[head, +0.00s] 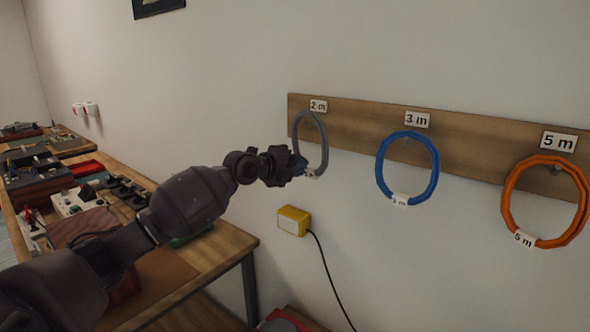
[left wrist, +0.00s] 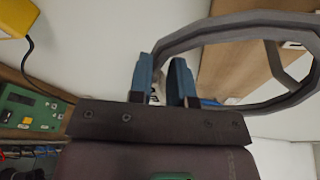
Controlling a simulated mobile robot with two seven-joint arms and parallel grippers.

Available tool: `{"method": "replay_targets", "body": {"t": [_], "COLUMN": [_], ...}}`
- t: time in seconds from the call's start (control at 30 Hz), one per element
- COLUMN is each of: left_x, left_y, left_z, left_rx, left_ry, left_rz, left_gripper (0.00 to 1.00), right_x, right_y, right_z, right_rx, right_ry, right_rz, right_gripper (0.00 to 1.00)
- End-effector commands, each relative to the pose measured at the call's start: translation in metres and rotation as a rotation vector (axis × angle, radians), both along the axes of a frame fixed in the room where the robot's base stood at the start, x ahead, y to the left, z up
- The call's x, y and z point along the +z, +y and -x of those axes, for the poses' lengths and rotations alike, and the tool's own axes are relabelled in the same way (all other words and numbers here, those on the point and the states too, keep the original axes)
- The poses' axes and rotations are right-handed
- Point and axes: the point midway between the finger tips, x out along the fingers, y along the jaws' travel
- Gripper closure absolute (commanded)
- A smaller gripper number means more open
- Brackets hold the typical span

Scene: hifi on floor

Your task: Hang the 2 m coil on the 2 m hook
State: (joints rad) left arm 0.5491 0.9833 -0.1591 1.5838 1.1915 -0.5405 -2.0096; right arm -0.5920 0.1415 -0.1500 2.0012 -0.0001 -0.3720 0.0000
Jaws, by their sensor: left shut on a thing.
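The grey 2 m coil (head: 326,150) is upright in front of the left end of the wooden board, just below the 2 m label (head: 318,105). My left gripper (head: 299,165) is shut on the coil's lower left part, near its white tag (head: 311,174). In the left wrist view the grey coil (left wrist: 240,22) runs from the blue-tipped fingers of my left gripper (left wrist: 162,82) to the right. My right gripper is not in view.
The blue 3 m coil (head: 436,170) and orange 5 m coil (head: 508,195) hang on the wooden board (head: 350,122) to the right. A yellow box (head: 292,221) with a black cable is below. A cluttered workbench (head: 235,240) stands at left.

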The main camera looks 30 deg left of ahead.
Motion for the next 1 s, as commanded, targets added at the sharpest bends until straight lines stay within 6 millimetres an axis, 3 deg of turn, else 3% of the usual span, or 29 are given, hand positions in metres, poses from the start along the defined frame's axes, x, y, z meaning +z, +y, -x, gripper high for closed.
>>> {"method": "replay_targets", "body": {"t": [0.23,0.5,1.0], "left_x": [-0.001,-0.015,-0.017], "left_y": [-0.001,-0.002,-0.002], "left_z": [-0.013,-0.022,-0.024], "left_rx": [0.000,0.000,-0.001], "left_ry": [0.000,0.003,-0.001], "left_rz": [0.002,-0.001,0.000], "left_gripper": [1.00,1.00,1.00], "right_x": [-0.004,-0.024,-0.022], "right_y": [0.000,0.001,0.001], "right_z": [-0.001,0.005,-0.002], "right_rx": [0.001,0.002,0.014], "right_ry": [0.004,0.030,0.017], "right_rz": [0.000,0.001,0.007], "right_gripper": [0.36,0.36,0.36]}}
